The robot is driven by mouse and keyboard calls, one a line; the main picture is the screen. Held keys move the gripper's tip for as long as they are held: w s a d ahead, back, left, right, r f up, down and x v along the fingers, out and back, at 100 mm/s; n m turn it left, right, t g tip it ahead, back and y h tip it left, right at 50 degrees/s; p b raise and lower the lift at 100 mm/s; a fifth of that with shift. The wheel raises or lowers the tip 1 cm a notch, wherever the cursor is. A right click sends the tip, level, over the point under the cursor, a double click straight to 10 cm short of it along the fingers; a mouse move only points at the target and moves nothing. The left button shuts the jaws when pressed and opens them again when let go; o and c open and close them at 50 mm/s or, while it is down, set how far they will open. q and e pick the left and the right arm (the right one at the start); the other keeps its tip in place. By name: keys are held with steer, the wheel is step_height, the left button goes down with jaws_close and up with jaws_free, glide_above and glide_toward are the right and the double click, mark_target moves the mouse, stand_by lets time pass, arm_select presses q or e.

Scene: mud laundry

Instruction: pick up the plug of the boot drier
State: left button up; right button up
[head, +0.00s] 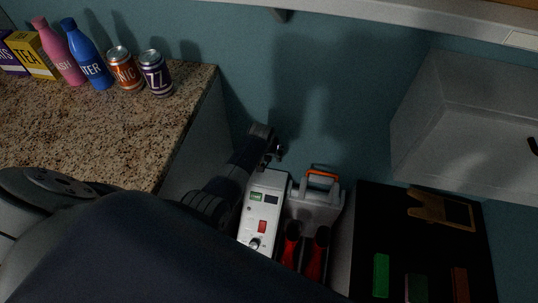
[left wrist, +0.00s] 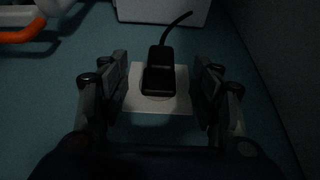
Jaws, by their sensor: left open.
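The black plug (left wrist: 158,72) shows in the left wrist view, with a dark cord curving up from its far end. It sits against a pale square plate (left wrist: 140,125) on the teal surface. My left gripper (left wrist: 164,88) is open, one finger on each side of the plug, with visible gaps. In the head view my left gripper (head: 268,148) is low by the teal wall; the plug cannot be made out there. A white unit (head: 262,210) with a red switch and a dial stands beside it, perhaps the boot drier. My right gripper is not in view.
A granite counter (head: 120,130) with bottles, cans and boxes is on the left. A grey case (head: 316,203) with an orange handle and red objects (head: 313,255) stand right of the white unit. A dark surface (head: 375,215) and a pale translucent box (head: 460,120) lie further right.

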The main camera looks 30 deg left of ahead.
arm_select(q)
steer(key=shift+x, duration=0.8)
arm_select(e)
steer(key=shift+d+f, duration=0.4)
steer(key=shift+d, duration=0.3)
arm_select(q)
steer(key=shift+c, duration=0.3)
steer(key=c, duration=1.1)
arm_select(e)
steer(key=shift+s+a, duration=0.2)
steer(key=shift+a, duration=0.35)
